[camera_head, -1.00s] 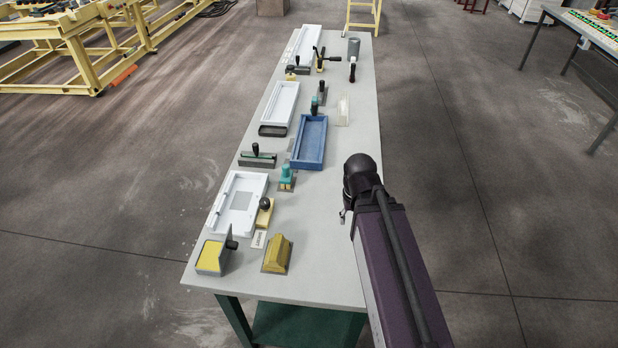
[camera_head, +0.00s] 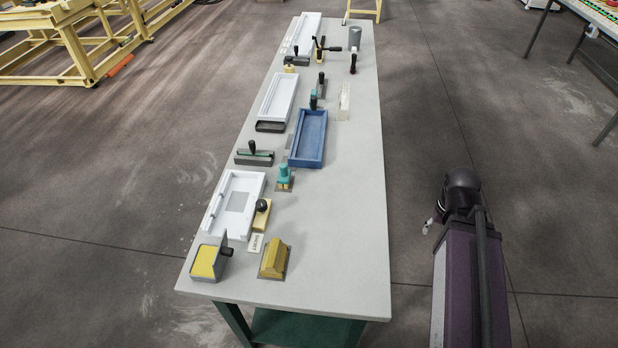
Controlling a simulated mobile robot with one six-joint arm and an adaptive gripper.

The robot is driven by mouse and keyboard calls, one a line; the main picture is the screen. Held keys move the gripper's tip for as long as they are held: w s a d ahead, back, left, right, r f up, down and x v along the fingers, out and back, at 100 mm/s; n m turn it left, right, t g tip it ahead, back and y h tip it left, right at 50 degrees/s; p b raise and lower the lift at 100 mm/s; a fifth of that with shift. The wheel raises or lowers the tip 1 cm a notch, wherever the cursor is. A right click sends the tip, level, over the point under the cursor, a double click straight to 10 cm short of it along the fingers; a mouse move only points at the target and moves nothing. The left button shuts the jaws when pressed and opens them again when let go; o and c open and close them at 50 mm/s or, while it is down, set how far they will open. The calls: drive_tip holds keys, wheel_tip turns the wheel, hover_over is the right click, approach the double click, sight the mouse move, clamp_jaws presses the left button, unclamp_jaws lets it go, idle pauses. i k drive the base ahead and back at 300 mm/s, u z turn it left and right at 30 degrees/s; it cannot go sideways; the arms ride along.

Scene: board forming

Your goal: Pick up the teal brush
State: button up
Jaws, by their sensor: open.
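A teal upright piece (camera_head: 284,174), which looks like the teal brush, stands on a small flat plate near the table's middle. It is between the near white tray and the blue tray. My gripper (camera_head: 428,226) shows only as a small pale tip left of my dark wrist, right of the table and well apart from both teal things. It is open, and no object shows in it.
A yellow block (camera_head: 273,258) and a black-knobbed tool (camera_head: 262,207) are near the front.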

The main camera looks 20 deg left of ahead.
sight(284, 176)
drive_tip(key=z, duration=0.35)
drive_tip(key=k, duration=0.85)
drive_tip(key=u, duration=1.5)
drive_tip(key=i, duration=1)
drive_tip(key=z, duration=0.05)
